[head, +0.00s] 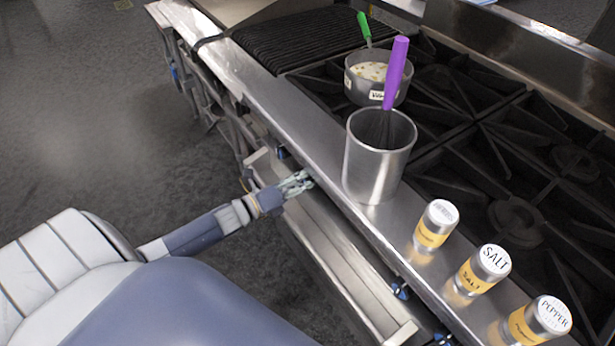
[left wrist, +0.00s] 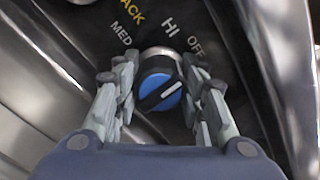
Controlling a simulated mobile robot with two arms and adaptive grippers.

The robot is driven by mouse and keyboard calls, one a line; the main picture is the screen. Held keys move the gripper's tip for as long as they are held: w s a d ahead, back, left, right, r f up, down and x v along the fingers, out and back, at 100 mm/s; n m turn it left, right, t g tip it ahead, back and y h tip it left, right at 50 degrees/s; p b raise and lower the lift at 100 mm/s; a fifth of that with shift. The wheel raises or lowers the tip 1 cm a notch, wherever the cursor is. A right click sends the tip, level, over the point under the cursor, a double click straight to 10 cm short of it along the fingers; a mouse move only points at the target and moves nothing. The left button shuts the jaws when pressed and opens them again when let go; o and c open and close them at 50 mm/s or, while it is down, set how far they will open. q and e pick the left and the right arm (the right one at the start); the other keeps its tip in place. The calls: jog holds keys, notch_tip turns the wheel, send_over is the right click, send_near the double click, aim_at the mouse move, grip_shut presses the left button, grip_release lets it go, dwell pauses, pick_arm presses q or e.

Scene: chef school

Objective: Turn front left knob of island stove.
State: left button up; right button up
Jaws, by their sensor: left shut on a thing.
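The stove knob (left wrist: 160,85) is blue and black with a pale pointer line, and it sits between my left gripper's fingers in the left wrist view. My left gripper (left wrist: 160,92) is shut on the knob, with a finger on each side. The panel behind it is marked MED, HI and OFF. In the head view my left gripper (head: 305,182) reaches the front of the island stove (head: 285,120), under its steel front ledge. The knob it holds is hidden there. My right gripper is not in view.
On the ledge stand a steel canister (head: 370,165) with a purple-handled whisk (head: 396,72) and several shakers, including salt (head: 482,272) and pepper (head: 538,322). A pot (head: 365,82) sits on the grates. Open floor (head: 100,110) lies to the left.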

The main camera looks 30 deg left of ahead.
pick_arm(q)
jog(key=n, duration=0.4)
jog(key=shift+p, duration=0.35)
jog(key=n, duration=0.4)
jog(key=shift+n+p, duration=0.4)
jog(key=n, duration=0.3)
jog(key=shift+n+p, duration=0.3)
jog(key=n, duration=0.3)
jog(key=shift+n, duration=0.4)
jog(key=n+p, duration=0.1)
jog(key=n, duration=0.2)
jog(key=shift+n, duration=0.3)
jog(key=n, duration=0.3)
jog(key=shift+n, duration=0.3)
jog(key=n, duration=0.3)
jog(key=shift+n, duration=2.1)
